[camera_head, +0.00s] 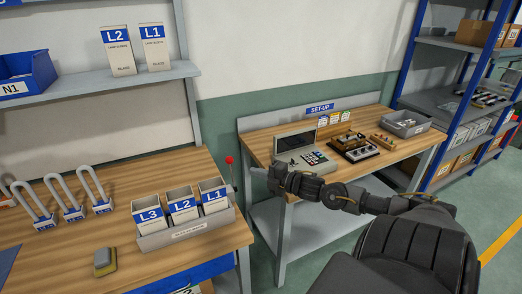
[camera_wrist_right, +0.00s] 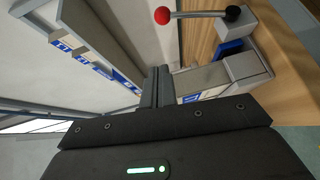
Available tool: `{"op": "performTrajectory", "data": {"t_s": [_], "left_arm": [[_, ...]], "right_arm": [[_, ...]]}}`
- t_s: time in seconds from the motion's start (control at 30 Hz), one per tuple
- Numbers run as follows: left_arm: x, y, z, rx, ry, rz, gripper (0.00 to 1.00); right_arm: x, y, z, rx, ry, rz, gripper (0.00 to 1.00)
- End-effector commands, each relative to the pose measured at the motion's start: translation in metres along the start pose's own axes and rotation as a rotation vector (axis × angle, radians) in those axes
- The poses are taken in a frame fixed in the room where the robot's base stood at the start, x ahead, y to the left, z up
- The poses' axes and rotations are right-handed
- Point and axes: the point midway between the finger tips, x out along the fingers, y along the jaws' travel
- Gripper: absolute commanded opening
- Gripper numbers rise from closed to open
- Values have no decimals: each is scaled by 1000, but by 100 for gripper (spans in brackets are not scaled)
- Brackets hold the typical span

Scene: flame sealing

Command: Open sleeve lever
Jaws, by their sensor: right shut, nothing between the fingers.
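The sleeve lever has a red ball knob (camera_head: 229,160) on a thin rod, which stands upright at the right end of the grey sleeve holder (camera_head: 187,236). In the right wrist view the red knob (camera_wrist_right: 162,16), its rod and a black pivot (camera_wrist_right: 233,14) show at the top. The holder carries white boxes marked L3 (camera_head: 150,219), L2 (camera_head: 183,207) and L1 (camera_head: 214,198). My right gripper (camera_head: 256,171) is just right of the lever, apart from it. Its fingers (camera_wrist_right: 160,84) are shut and empty. My left gripper is out of view.
Grey padlock-like hoops (camera_head: 73,211) stand on the left bench, with a yellow-grey block (camera_head: 105,262) near its front. A shelf (camera_head: 92,86) hangs above. The set-up bench (camera_head: 262,147) with a console (camera_head: 304,160) lies behind my right arm.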

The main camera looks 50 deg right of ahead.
Motion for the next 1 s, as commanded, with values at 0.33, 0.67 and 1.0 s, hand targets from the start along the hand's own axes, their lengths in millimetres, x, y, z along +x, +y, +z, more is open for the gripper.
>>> {"op": "performTrajectory", "data": {"t_s": [0.33,0.67,1.0], "left_arm": [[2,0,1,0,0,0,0],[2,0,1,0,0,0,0],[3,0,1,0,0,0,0]], "right_arm": [[-12,2,0,-1,1,1,0],[-12,2,0,-1,1,1,0],[-15,-23,13,47,-45,-24,0]]}}
